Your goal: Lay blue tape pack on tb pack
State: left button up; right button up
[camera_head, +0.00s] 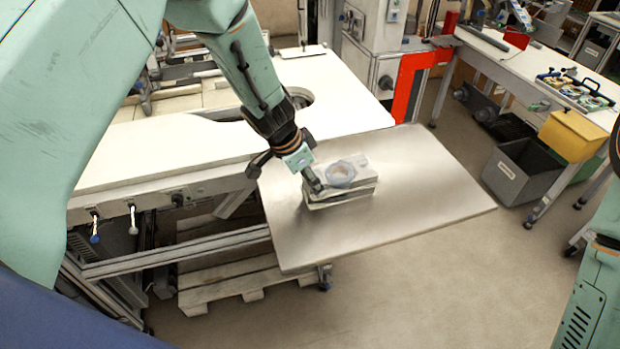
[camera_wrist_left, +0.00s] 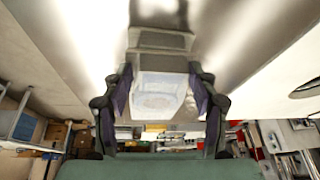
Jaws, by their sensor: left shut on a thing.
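A clear pack with a pale blue tape roll (camera_head: 341,173) lies on top of a stack of flat packs (camera_head: 345,196) on the metal table. In the left wrist view, a clear pack (camera_wrist_left: 158,85) sits between the two dark fingers of my left gripper (camera_wrist_left: 160,92). The stack's grey packs (camera_wrist_left: 160,42) show beyond it. In the head view my left gripper (camera_head: 313,184) is at the stack's left end, shut on the pack. I cannot tell whether the held pack rests fully on the stack. My right gripper is out of view.
The bare metal tabletop (camera_head: 425,195) is clear around the stack. A white bench (camera_head: 160,150) adjoins it on the left. A yellow bin (camera_head: 572,135) and a grey crate (camera_head: 522,172) stand at the right, beyond open floor.

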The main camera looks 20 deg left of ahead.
pick_arm(q)
jog(key=shift+a, duration=0.2)
jog(key=o, duration=0.9)
jog(key=shift+s, duration=0.15)
jog(key=shift+o, duration=1.3)
jog(key=shift+d, duration=0.15)
jog(key=shift+o, duration=0.7)
